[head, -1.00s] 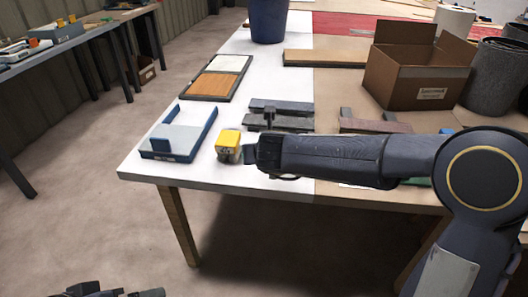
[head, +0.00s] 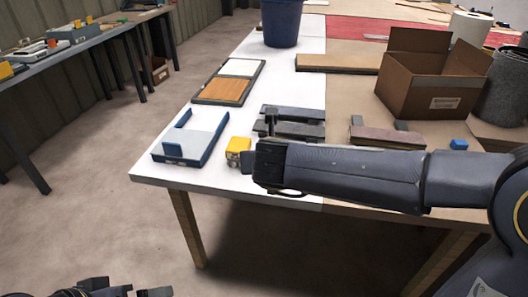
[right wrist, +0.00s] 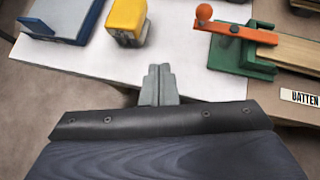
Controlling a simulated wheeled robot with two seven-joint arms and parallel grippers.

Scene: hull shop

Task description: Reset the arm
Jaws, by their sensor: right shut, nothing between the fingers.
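My right arm reaches in from the right over the front of the table (head: 150,180). Its gripper (head: 248,163) is just right of a yellow block-like item (head: 237,147) in the head view. In the right wrist view its fingers (right wrist: 160,82) are together with nothing between them, and the yellow item (right wrist: 127,20) lies beyond them, apart. My left gripper (head: 125,291) shows only in part at the bottom left, low over the floor. Its fingertips are cut off by the frame, so its opening is unclear.
A blue-edged tray (head: 208,150) stands at the table's left front. Behind are a framed two-panel board (head: 207,90), dark metal blocks (head: 290,112), a cardboard box (head: 425,90) and a blue bin (head: 282,25). A green clamp with an orange lever (right wrist: 240,55) shows in the wrist view.

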